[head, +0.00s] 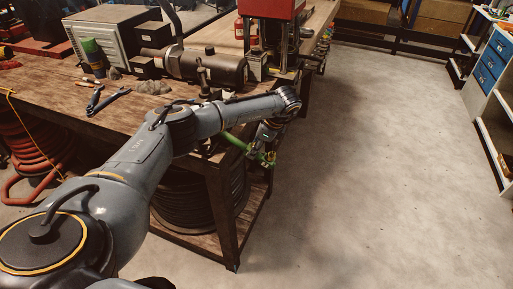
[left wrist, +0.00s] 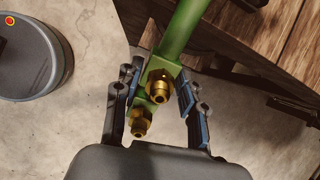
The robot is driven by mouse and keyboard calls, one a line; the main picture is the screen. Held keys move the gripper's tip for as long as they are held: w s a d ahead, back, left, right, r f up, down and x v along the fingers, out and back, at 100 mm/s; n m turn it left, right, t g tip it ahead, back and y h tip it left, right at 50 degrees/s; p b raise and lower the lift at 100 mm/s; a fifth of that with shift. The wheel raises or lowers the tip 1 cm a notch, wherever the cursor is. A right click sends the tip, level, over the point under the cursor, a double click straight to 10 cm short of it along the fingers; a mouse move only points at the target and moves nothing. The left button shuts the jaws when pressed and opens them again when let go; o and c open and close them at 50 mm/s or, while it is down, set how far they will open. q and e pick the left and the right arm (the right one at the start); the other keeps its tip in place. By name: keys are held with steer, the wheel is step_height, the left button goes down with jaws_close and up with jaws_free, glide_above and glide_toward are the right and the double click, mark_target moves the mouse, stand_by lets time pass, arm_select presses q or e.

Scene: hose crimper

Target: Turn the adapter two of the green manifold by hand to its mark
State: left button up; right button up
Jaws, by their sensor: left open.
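The green manifold (head: 236,142) sticks out past the front edge of the workbench in the head view. In the left wrist view, the green manifold (left wrist: 181,30) carries two brass adapters, an upper one (left wrist: 160,88) and a lower one (left wrist: 139,124). I cannot tell which is adapter two, and I cannot make out a mark. My left gripper (left wrist: 157,82) is open, with its blue-padded fingers on either side of the upper adapter; contact does not show. In the head view my left gripper (head: 266,133) is small, just above the manifold's end. My right gripper is out of view.
The wooden workbench (head: 130,112) holds wrenches (head: 104,101), a dark cylindrical machine (head: 208,68), a grey box (head: 98,40) and a red press (head: 268,8). Coiled hose (head: 180,205) sits beneath. The concrete floor (head: 370,170) right of the bench is clear.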

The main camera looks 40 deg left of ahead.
arm_select(q)
steer(key=shift+c, duration=0.5)
jaws_close()
steer(key=c, duration=0.6)
jaws_free()
steer(key=n, duration=0.4)
steer(key=shift+w+f, duration=0.1)
steer(key=shift+f, duration=0.1)
steer(key=shift+c, duration=0.2)
steer(key=shift+o, duration=0.6)
steer(key=shift+n, duration=1.5)
